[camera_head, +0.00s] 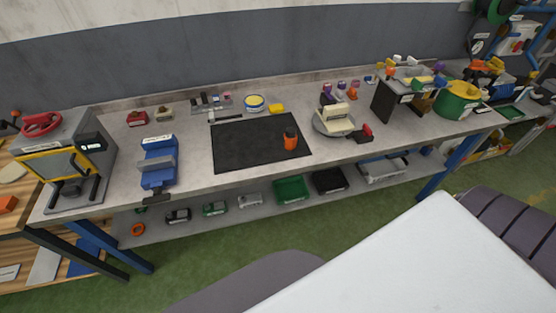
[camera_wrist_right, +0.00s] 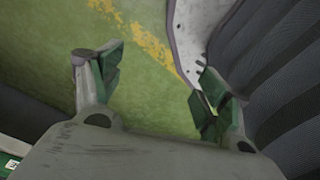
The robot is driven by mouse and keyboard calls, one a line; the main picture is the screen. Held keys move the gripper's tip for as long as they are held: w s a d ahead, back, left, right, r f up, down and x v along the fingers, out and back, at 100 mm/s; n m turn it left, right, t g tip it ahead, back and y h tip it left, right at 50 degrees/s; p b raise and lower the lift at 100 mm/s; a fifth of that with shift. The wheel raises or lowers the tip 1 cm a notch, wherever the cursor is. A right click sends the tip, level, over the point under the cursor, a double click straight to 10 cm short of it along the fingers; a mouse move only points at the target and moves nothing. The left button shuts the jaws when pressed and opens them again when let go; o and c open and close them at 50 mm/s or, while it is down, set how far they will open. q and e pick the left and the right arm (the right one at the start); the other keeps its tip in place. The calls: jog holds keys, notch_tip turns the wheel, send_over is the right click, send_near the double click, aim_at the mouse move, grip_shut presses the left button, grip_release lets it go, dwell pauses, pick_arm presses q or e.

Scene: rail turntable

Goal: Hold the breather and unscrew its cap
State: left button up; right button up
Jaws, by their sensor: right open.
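What looks like the breather, a small orange upright piece with a darker top (camera_head: 290,141), stands on the right part of the black mat (camera_head: 240,150) on the workbench. It is too small to tell the cap from the body clearly. My right gripper (camera_wrist_right: 155,85) shows in the right wrist view, its green-padded fingers wide apart and empty over the green floor. It is far from the breather. Neither gripper shows in the head view, and my left gripper is in no view.
A blue vise (camera_head: 158,165) and a grey press with a red wheel (camera_head: 70,160) stand left of the mat. A cream-topped device on a round base (camera_head: 335,122) stands to its right. Bins, including a green one (camera_head: 292,188), line the lower shelf. The mat is otherwise clear.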

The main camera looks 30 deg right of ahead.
jog(key=w+a+r+b, duration=0.2)
jog(key=w+a+r, duration=0.1)
jog(key=w+r, duration=1.1)
jog(key=w+d+r+n+t+h+b, duration=0.1)
jog(key=w+r, duration=0.1)
jog(key=r, duration=1)
jog(key=w+d+r+n+t+b, duration=0.1)
jog(key=w+r, duration=0.1)
jog(key=r, duration=1)
jog(key=w+d+r+n+t+h, duration=0.2)
jog(key=w+r+n+h, duration=0.1)
jog(key=w+n, duration=0.2)
jog(key=w+d+r+n+t+h, duration=0.2)
jog(key=w+r+n+h, duration=0.1)
jog(key=w+n, duration=0.2)
jog(key=w+d+r+n+t+h, duration=0.2)
jog(key=w+d+r+n+h, duration=0.1)
jog(key=w+r+n, duration=0.1)
jog(key=shift+w+d+r+n+h, duration=0.1)
jog(key=shift+w+n+h, duration=0.4)
jog(key=shift+n, duration=0.9)
jog(key=shift+w+a+r+n+t+h, duration=0.25)
jog(key=shift+w+r+n+t, duration=0.4)
jog(key=shift+n, duration=0.35)
jog(key=shift+w+a+r+n+t+h, duration=0.1)
jog(key=shift+w+r+n+t+h, duration=0.35)
jog(key=shift+w+r+n, duration=0.45)
jog(key=shift+w+a+r+n+t+h, duration=0.2)
jog(key=shift+w+r+n+t, duration=0.35)
jog(key=shift+n, duration=0.55)
